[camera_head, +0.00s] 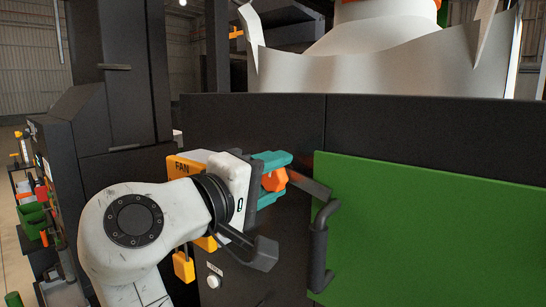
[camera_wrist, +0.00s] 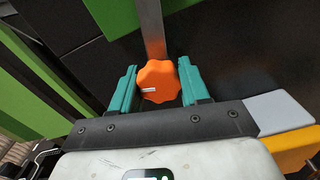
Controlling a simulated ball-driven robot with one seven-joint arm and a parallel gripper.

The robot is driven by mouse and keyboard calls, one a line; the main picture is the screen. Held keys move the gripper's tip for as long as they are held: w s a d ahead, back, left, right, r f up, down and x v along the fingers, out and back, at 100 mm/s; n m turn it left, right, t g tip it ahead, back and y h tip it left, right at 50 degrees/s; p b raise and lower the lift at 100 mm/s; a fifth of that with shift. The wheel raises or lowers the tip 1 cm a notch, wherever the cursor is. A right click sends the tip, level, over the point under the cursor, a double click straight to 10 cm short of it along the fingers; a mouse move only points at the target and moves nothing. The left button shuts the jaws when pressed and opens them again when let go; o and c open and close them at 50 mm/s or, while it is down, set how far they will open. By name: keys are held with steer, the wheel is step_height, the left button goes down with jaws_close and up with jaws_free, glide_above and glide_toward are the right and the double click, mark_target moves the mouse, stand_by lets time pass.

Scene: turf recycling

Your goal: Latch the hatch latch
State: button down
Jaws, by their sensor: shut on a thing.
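The hatch latch has an orange lobed knob (camera_head: 274,181) and a flat metal bar (camera_head: 309,186). In the head view the bar runs right from the knob and overlaps the left edge of the green hatch (camera_head: 430,225). My gripper (camera_head: 273,176) has teal fingers shut on the knob, one on each side. The wrist view shows the knob (camera_wrist: 158,88) between my fingertips (camera_wrist: 158,80), with the bar (camera_wrist: 152,32) leading away from it. Whether the bar is seated in a catch cannot be told. My fingers partly hide the knob in the head view.
A dark handle (camera_head: 319,245) stands out from the hatch's left edge, just right of my gripper. A yellow FAN label (camera_head: 182,167), a yellow padlock (camera_head: 183,266) and a white button (camera_head: 213,282) are near my arm. Dark machine panels surround the hatch.

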steer(key=shift+a+r+n+p, duration=0.1)
steer(key=shift+a+n+p, duration=0.1)
steer(key=shift+n+p, duration=0.85)
steer(key=shift+n, duration=0.35)
steer(key=c, duration=0.7)
jaws_free()
steer(key=shift+a, duration=0.1)
steer(key=shift+o, duration=0.6)
steer(key=shift+f, duration=0.2)
steer(key=b+v, duration=0.3)
steer(key=v, duration=0.7)
steer(key=shift+s+b, duration=0.3)
steer(key=shift+b, duration=0.1)
steer(key=shift+a, duration=0.15)
